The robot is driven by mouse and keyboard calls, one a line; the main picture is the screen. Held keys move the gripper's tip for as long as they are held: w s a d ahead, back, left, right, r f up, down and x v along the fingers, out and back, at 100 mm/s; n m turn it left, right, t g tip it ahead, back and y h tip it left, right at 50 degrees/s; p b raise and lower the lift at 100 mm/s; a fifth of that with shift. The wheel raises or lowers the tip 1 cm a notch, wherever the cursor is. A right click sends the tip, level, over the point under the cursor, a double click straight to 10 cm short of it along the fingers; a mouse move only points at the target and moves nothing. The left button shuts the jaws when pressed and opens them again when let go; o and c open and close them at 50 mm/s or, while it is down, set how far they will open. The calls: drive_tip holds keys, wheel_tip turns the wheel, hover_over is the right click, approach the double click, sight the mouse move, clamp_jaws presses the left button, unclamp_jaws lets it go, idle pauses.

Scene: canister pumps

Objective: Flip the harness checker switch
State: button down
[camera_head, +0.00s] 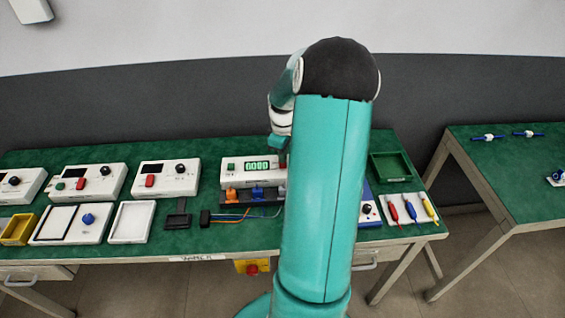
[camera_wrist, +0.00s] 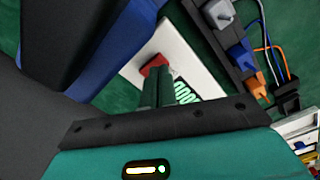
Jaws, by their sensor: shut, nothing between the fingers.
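The harness checker (camera_head: 235,176) is a white box with a green digit display (camera_head: 257,165) on the green bench, partly hidden behind my arm. In the wrist view its white top (camera_wrist: 188,48) shows a red switch (camera_wrist: 154,64) and part of the display (camera_wrist: 185,94). My gripper (camera_wrist: 158,80) is shut and empty. Its fingertips overlap the near edge of the red switch in the wrist view; I cannot tell whether they touch it. In the head view my arm hides most of the switch area and the fingertips.
Orange, blue and grey connectors (camera_wrist: 240,58) with coloured wires sit along the checker's front. A blue item (camera_wrist: 105,45) stands close beside the gripper. Other white boxes (camera_head: 165,179) stand to the left. A green tray (camera_head: 391,167) and screwdrivers (camera_head: 410,209) lie to the right.

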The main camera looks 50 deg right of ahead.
drive_tip(key=shift+f, duration=0.9)
idle(0.5)
drive_tip(key=shift+r, duration=3.5)
drive_tip(key=w+a+r+t+h, duration=0.1)
drive_tip(key=w+a+r, duration=0.1)
drive_tip(key=a+r, duration=0.65)
drive_tip(key=w+a+r+t+h, duration=0.1)
drive_tip(key=a+r, duration=0.3)
drive_tip(key=a, duration=0.9)
drive_tip(key=s+a+r+t, duration=0.1)
drive_tip(key=s+a, duration=0.2)
drive_tip(key=a, duration=0.3)
drive_tip(key=s+a+r+m+t+y, duration=0.1)
drive_tip(key=s+a+r, duration=0.1)
drive_tip(key=s+a, duration=0.2)
drive_tip(key=s+a+r+m+t+y, duration=0.1)
drive_tip(key=s+a, duration=0.2)
drive_tip(key=a, duration=0.7)
drive_tip(key=shift+s+r+t, duration=0.2)
drive_tip(key=shift+s+t, duration=0.1)
drive_tip(key=shift+s, duration=0.05)
